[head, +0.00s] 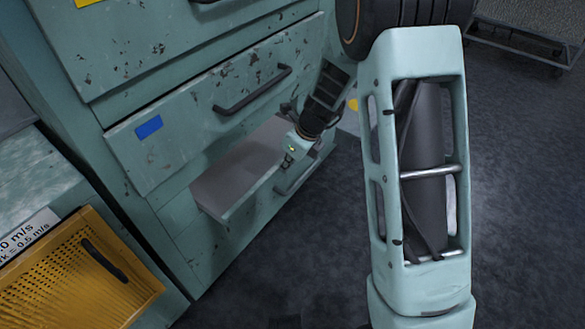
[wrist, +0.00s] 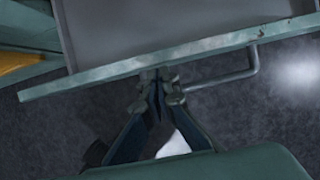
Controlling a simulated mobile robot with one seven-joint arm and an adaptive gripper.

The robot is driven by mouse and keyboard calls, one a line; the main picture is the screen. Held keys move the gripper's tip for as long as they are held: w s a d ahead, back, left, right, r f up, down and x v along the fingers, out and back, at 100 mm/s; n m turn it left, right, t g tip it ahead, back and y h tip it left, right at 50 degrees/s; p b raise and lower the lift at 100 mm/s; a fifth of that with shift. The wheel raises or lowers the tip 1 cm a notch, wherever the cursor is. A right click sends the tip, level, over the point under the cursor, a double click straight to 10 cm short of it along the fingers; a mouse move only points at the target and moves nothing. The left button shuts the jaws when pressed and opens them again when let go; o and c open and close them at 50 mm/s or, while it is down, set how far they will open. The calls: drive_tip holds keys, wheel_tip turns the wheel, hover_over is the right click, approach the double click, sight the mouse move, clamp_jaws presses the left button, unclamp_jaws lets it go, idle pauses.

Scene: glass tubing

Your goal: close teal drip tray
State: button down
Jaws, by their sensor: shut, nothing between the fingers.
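The teal drip tray (head: 238,167) is a low drawer pulled out of the teal cabinet, with a flat grey inside and a teal front. In the wrist view its front rim (wrist: 110,72) runs slantwise across the top, with a bar handle (wrist: 245,75) to the right. My gripper (wrist: 158,78) is shut and empty, its fingertips at the outer side of the tray front, left of the handle's visible bend. Whether they touch it I cannot tell. In the head view my gripper's body (head: 304,142) hides part of the tray's front; the fingertips are not clear there.
Above the tray is a drawer with a blue label (head: 149,127) and a dark handle (head: 252,90); it looks shut. A yellow perforated panel (head: 75,275) with a dark handle stands at the lower left. The dark floor (head: 300,265) before the cabinet is clear.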

drive_tip(key=shift+a, duration=0.1)
drive_tip(key=w+a+p, duration=0.4)
drive_tip(key=a+p, duration=0.1)
drive_tip(key=a, duration=0.1)
drive_tip(key=shift+w+p, duration=0.25)
drive_tip(key=shift+p, duration=0.1)
drive_tip(key=shift+d, duration=0.15)
